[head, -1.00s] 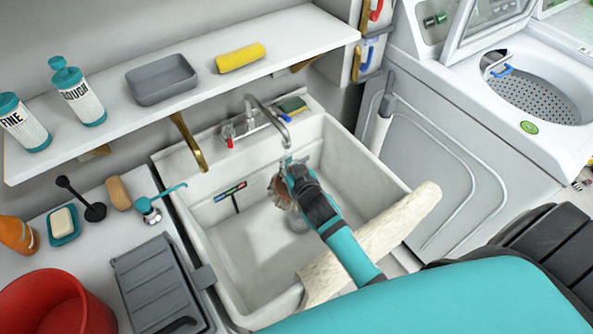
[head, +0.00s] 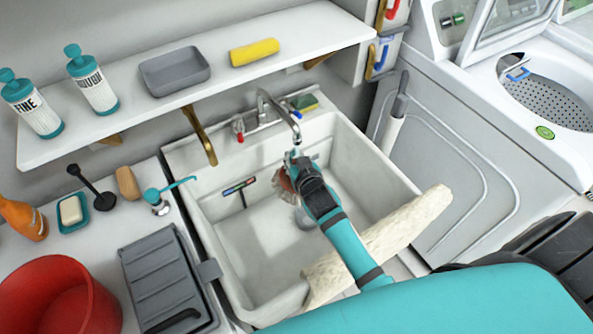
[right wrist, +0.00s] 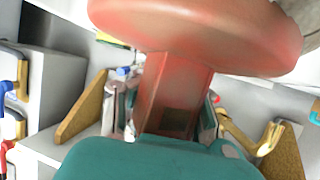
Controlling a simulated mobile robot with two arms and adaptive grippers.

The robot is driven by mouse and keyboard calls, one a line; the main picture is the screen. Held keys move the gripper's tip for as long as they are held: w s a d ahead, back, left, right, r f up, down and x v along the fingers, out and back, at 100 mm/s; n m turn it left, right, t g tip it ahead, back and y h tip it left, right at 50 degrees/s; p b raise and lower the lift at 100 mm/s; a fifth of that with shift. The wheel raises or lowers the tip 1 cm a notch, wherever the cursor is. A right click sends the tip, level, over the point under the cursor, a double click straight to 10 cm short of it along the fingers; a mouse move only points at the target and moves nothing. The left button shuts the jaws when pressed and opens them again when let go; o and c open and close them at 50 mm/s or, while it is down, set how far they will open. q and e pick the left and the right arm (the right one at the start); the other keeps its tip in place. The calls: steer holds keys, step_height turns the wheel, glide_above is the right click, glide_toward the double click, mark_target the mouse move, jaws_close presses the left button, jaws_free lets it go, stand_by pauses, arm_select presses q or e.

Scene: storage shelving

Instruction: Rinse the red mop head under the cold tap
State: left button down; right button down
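My right gripper (head: 297,165) reaches into the white sink (head: 240,265), just below the tap spout (head: 297,140). It holds the red mop head (head: 284,182), which is partly hidden behind the gripper in the head view. The tap has a red handle (head: 239,129) on the left and a blue one (head: 289,106) on the right. I cannot make out running water. My left gripper is not in view.
A cream fluffy roll (head: 385,240) lies across the sink's front right edge, beside my forearm. A shelf (head: 220,85) overhangs the back left. A grey ridged board (head: 165,280) and red bucket (head: 55,300) stand left. A washing machine (head: 450,150) is right.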

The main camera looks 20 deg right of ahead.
steer(key=shift+d+r, duration=0.1)
steer(key=shift+d, duration=0.05)
steer(key=shift+w+d, duration=0.2)
steer(key=shift+d, duration=0.25)
steer(key=shift+a, duration=0.15)
steer(key=shift+s+a+p, duration=0.2)
steer(key=shift+a+p, duration=0.15)
steer(key=shift+a, duration=0.15)
steer(key=shift+d, duration=0.2)
steer(key=shift+w+d, duration=0.2)
steer(key=shift+d, duration=0.2)
steer(key=shift+s+p, duration=0.1)
steer(key=shift+p, duration=0.25)
